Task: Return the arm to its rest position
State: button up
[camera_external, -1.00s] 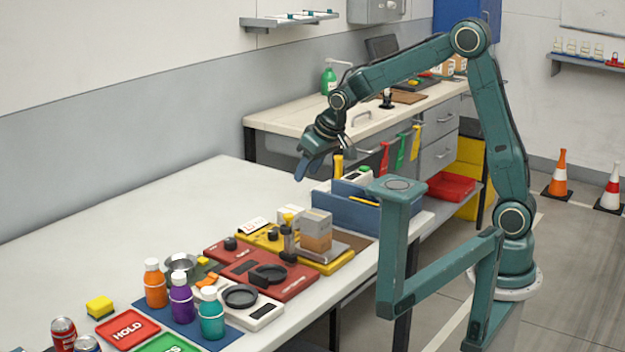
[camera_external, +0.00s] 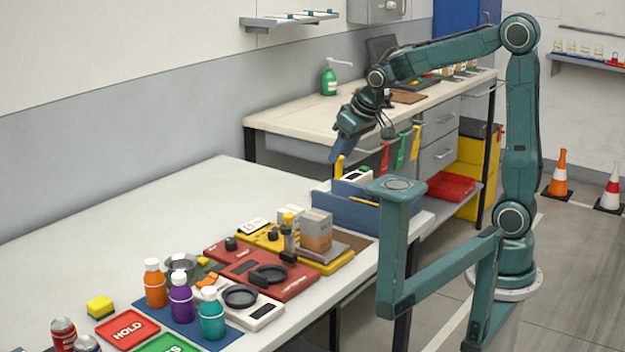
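My gripper (camera_external: 341,148) hangs at the end of my green arm, pointing down and left, above the far end of the white table. It is above and near the blue bin (camera_external: 345,208) and apart from the table top. The fingers are small and overlap from this side, so I cannot tell whether they are open or shut. The upper arm stands nearly upright, and the forearm reaches left from the elbow.
The white table (camera_external: 130,225) holds bottles, red and yellow devices and signs. A green post-and-bar frame (camera_external: 395,250) stands between the table and my base. A back counter (camera_external: 275,120) has a green pump bottle (camera_external: 329,80). Cones (camera_external: 559,174) stand on the floor at right.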

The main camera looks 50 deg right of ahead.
jog(key=s+d+r, duration=0.1)
jog(key=s+d, duration=0.1)
jog(key=s, duration=0.9)
jog(key=s+d+r, duration=0.1)
jog(key=s, duration=1)
jog(key=shift+s+d, duration=0.35)
jog(key=shift+d, duration=0.05)
